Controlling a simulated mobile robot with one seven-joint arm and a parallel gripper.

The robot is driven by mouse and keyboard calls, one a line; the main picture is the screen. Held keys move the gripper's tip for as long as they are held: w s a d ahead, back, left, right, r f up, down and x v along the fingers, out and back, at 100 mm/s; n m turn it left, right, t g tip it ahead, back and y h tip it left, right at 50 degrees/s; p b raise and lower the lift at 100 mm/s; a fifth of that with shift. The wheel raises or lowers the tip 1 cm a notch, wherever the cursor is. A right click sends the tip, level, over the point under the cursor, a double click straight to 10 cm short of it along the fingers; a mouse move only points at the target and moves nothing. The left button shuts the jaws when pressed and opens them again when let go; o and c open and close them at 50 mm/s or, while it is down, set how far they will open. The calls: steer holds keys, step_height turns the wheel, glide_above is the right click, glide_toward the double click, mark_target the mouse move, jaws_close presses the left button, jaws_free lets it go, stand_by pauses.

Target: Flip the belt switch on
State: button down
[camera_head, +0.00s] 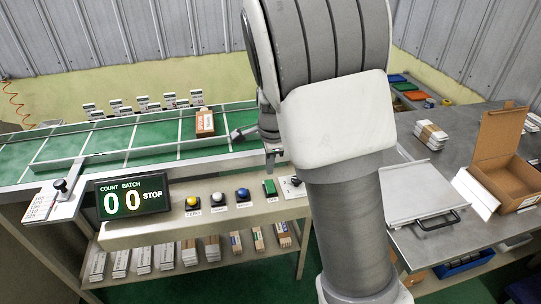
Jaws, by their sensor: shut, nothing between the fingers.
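A control panel (240,213) runs along the front of the green belt (115,145). On it are a yellow button (192,202), a white button (217,197), a blue button (242,194), a green rocker-like block (270,187) and a white plate with a dark knob or lever (293,186). The labels are too small to read, so I cannot tell for sure which is the belt switch. My gripper (271,165) is shut and empty, pointing down just above and behind the green block. My arm hides part of the panel's right side. The display (133,197) reads 0, 0 and STOP.
A brown carton (205,123) sits on the belt. A black-knobbed lever (60,186) stands at the belt's left front. Several stick bundles lie on the shelf below. The grey table (440,185) at right holds a flat metal device (425,192) and an open cardboard box (500,165).

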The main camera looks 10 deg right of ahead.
mark_target(268, 183)
steer(key=x, duration=0.5)
steer(key=shift+w+f+b, duration=0.1)
steer(key=shift+f+b, duration=0.25)
steer(key=shift+r+p, duration=0.1)
steer(key=shift+p, duration=0.25)
